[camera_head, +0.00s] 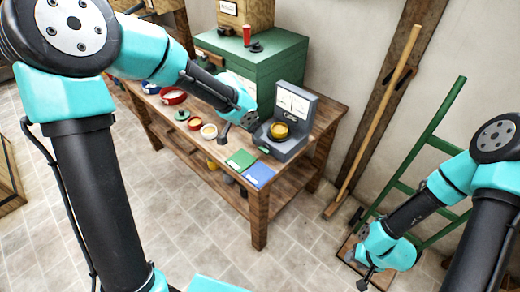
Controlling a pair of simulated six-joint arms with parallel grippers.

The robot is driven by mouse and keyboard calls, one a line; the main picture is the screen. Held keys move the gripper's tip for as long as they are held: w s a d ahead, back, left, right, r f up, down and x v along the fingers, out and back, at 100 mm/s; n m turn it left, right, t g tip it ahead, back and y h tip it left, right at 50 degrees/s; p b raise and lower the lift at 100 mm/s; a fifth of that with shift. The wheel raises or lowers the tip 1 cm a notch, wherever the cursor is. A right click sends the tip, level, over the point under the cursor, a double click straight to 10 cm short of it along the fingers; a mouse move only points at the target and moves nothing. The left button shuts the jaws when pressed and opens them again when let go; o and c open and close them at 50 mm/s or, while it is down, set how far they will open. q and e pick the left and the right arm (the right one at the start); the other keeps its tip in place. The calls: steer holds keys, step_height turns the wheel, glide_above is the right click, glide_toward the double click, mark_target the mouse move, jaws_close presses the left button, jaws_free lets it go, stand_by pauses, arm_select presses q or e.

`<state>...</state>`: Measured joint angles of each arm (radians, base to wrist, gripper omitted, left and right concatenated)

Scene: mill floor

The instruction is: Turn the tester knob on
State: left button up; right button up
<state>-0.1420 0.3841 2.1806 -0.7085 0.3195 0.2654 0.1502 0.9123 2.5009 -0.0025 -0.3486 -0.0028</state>
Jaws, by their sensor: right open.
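The grey tester (285,140) stands near the right end of the wooden workbench. It has an upright panel with white faces and a yellow round cup (279,130) on its base. A small green part shows on its front edge; I cannot make out for sure which part is the knob. My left gripper (227,136) is just left of the tester, above the bench; it is too small and dark to tell open from shut. My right gripper (364,279) is open and empty, low at the right, far from the tester.
A green card (241,159) and a blue card (258,175) lie at the bench's front edge. Several small bowls, including a red one (174,97), stand to the left. A green chest (270,62) is behind. A broom (380,115) and green ladder (437,133) lean right.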

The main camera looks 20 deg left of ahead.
mark_target(263, 151)
arm_select(q)
steer(key=shift+x, duration=8.7)
steer(key=shift+s, duration=0.15)
steer(key=shift+c, duration=0.2)
steer(key=c, duration=0.9)
